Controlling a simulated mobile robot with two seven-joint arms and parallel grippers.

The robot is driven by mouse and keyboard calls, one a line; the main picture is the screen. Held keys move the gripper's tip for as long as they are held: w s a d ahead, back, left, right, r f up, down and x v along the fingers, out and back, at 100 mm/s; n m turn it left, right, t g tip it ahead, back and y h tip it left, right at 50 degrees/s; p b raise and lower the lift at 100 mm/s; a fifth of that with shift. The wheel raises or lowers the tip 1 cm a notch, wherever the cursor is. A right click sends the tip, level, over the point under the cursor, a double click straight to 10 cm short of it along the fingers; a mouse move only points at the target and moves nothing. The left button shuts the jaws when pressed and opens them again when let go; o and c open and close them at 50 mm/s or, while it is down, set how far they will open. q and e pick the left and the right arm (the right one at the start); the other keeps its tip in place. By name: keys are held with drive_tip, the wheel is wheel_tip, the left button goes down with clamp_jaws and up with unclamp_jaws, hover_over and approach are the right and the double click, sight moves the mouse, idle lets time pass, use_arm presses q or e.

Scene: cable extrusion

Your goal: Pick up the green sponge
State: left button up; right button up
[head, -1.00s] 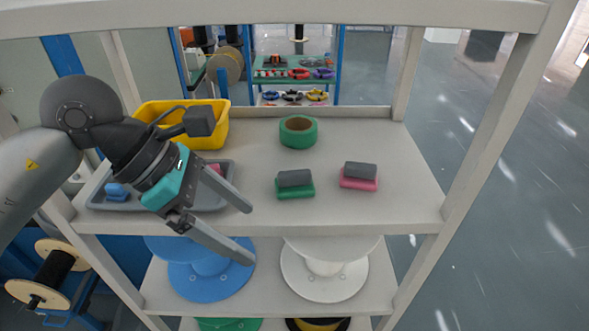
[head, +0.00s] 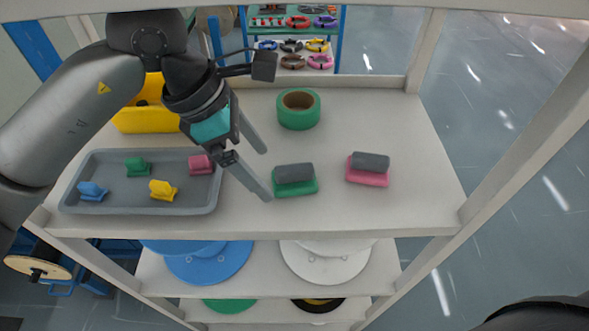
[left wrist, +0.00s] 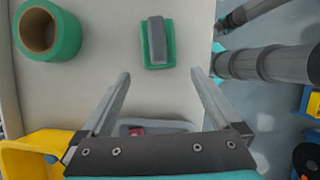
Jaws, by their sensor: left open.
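The green sponge (head: 295,187) lies on the shelf with a grey block-shaped top. It also shows in the left wrist view (left wrist: 144,55), ahead of the fingertips. My left gripper (head: 267,175) is open and empty, just left of the sponge in the head view, its fingers pointing toward it. In the left wrist view its two fingers (left wrist: 160,73) are spread wide, and the sponge sits beyond the gap between them, apart from both. My right gripper is not seen in the head view.
A similar pink sponge (head: 368,178) lies to the right. A green tape roll (head: 298,117) stands behind. A grey tray (head: 140,208) with several small coloured pieces is at left, near a yellow bin (head: 150,122). The shelf's front right is clear.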

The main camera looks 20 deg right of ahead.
sight(296, 168)
use_arm(q)
drive_tip(key=d, duration=0.2)
drive_tip(key=d+p, duration=0.1)
drive_tip(key=d, duration=0.1)
drive_tip(key=shift+s+d+r, duration=0.1)
drive_tip(key=shift+s, duration=0.2)
drive_tip(key=shift+d+x, duration=0.25)
drive_tip(key=shift+x, duration=0.95)
drive_tip(key=shift+d+f, duration=0.1)
drive_tip(key=shift+f, duration=0.3)
drive_tip(key=c, duration=1.4)
